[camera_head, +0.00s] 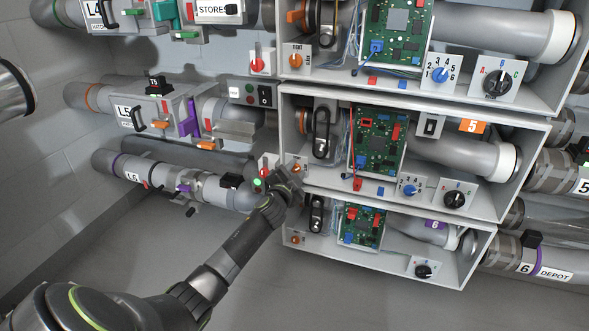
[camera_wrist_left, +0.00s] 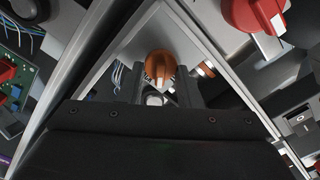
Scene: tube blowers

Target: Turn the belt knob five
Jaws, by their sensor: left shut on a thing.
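The orange knob (camera_wrist_left: 160,66) shows in the wrist view on a grey panel, between the two fingertips. In the head view the orange knob (camera_head: 298,168) peeks out at the left edge of the middle box, the one with the orange 5 tag (camera_head: 472,126). My left gripper (camera_head: 291,174) reaches up to it from below left and covers much of its panel. The left gripper (camera_wrist_left: 160,84) is shut on the orange knob. The knob's lower part and its panel lettering are hidden. My right gripper is not in view.
A red knob (camera_head: 265,168) sits just left of my gripper, with a lit green button (camera_head: 258,184) below it. The lower box (camera_head: 400,262) with another orange knob (camera_head: 295,239) is beneath. Pipe L6 (camera_head: 150,172) runs to the left. The floor below is clear.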

